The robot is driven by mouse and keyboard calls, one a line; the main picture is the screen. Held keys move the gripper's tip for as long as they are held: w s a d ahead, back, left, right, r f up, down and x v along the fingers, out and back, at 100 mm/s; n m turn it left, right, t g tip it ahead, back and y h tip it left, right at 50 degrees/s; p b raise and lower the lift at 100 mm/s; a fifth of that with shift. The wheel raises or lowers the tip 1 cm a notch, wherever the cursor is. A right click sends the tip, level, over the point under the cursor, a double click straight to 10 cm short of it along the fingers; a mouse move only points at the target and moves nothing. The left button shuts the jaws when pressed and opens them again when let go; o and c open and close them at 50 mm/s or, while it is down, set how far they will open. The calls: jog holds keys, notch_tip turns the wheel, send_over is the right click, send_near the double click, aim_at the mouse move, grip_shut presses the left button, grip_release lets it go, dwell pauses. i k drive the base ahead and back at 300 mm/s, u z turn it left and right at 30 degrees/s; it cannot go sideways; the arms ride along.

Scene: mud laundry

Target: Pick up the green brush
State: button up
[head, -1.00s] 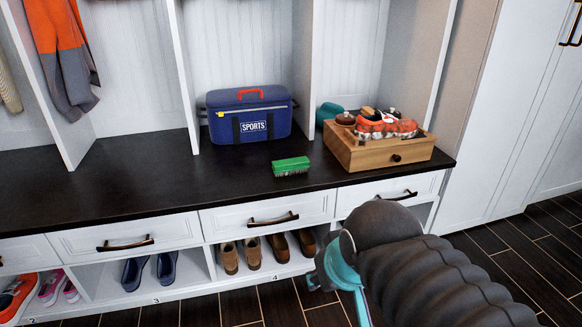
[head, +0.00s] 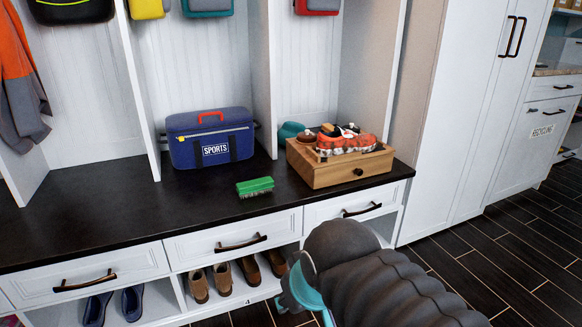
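The green brush (head: 255,187) lies on the black bench top (head: 110,218), bristles facing down, near the front edge. It sits in front of the blue sports bag and left of the wooden box. My arm shows at the lower right, in front of the drawers, with a teal part (head: 306,284) at its end. It is below and to the right of the brush and apart from it. My gripper's fingertips are hidden or out of frame, so its opening does not show.
A blue sports bag (head: 210,138) and a wooden box (head: 338,167) holding several items stand on the bench. Dividers (head: 262,75) rise behind. Drawers with dark handles (head: 241,243) and shoe cubbies lie below. Bench space left of the brush is clear.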

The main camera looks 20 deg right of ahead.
aim_at(266, 184)
jog(key=u, duration=0.05)
jog(key=k, duration=0.5)
jog(key=z, duration=0.45)
jog(key=i, duration=1.5)
jog(key=u, duration=0.4)
